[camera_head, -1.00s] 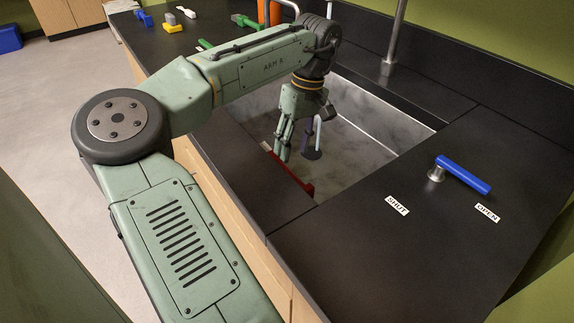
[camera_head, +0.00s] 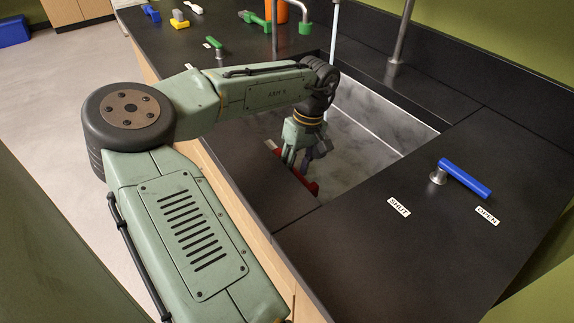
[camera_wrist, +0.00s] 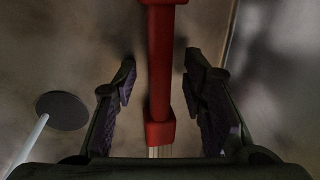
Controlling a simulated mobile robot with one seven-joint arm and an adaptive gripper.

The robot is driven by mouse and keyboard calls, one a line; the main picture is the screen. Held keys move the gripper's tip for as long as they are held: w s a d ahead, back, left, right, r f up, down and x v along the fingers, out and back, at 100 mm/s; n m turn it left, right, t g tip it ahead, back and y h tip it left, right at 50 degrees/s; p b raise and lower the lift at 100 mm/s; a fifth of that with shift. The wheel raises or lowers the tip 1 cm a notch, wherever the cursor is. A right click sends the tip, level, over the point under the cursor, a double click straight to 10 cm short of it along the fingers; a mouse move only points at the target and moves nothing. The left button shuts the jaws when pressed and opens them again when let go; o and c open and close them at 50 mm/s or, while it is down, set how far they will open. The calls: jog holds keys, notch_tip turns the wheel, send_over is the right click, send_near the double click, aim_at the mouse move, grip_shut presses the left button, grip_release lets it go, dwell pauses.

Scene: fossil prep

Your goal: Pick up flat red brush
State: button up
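The flat red brush (camera_wrist: 160,60) runs lengthwise through the middle of the wrist view, with pale bristles at the bottom. My gripper (camera_wrist: 160,75) is open, with one dark finger on each side of the brush handle and a visible gap on both sides. In the head view, my gripper (camera_head: 302,160) is down in the sink over the brush (camera_head: 310,187), which shows as red pieces beside the near sink wall. The gripper and the counter edge hide part of it.
The grey sink (camera_head: 365,150) has walls around my gripper. A dark disc (camera_wrist: 62,110) with a thin pale column lies left of the fingers. A blue-handled lever (camera_head: 465,178) stands on the right counter. Blocks and tools (camera_head: 180,20) lie at the back left.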

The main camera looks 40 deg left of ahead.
grip_shut()
jog(key=shift+r, duration=0.1)
dwell(0.6)
